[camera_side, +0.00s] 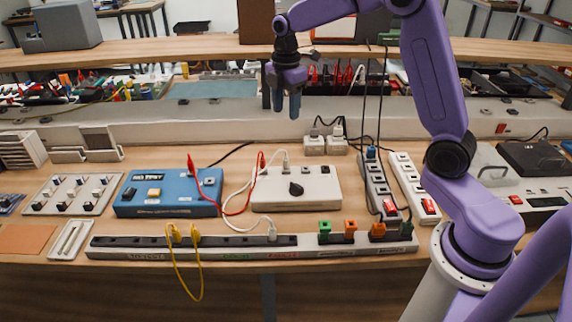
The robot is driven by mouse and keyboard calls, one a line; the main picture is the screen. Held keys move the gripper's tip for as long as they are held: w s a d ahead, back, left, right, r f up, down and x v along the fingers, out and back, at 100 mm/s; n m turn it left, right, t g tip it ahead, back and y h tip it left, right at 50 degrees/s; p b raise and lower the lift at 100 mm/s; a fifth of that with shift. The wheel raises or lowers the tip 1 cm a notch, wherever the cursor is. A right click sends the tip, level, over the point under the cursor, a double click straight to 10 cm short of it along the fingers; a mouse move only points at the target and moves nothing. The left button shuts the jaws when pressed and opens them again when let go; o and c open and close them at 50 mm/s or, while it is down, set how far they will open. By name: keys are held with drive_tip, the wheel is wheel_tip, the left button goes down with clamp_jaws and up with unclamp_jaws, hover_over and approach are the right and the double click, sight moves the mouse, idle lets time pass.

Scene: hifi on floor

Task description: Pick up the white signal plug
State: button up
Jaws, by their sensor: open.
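A white plug (272,231) with a white cable stands upright in the long grey socket strip (220,254) at the front. The cable runs up to the white box with a black knob (325,198), where another white plug (285,161) stands at its back edge. A third small white plug (338,130) sits on a white adapter block farther back. I cannot tell which is the signal plug. My gripper (287,111) hangs open and empty, fingers down, in the air above and behind the white box, apart from all the plugs.
Yellow plugs (185,235) stand left of the front white plug; green and orange plugs (338,231) stand right. A blue box (150,190) with red leads (228,213) is at left. Two power strips (380,190) lie at right. A wooden shelf (180,48) spans the back.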

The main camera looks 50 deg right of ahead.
hover_over(286, 159)
wheel_tip(286, 159, down, 12)
drive_tip(key=shift+d, duration=0.15)
drive_tip(key=shift+f, duration=2.75)
drive_tip(key=shift+c, duration=0.4)
clamp_jaws()
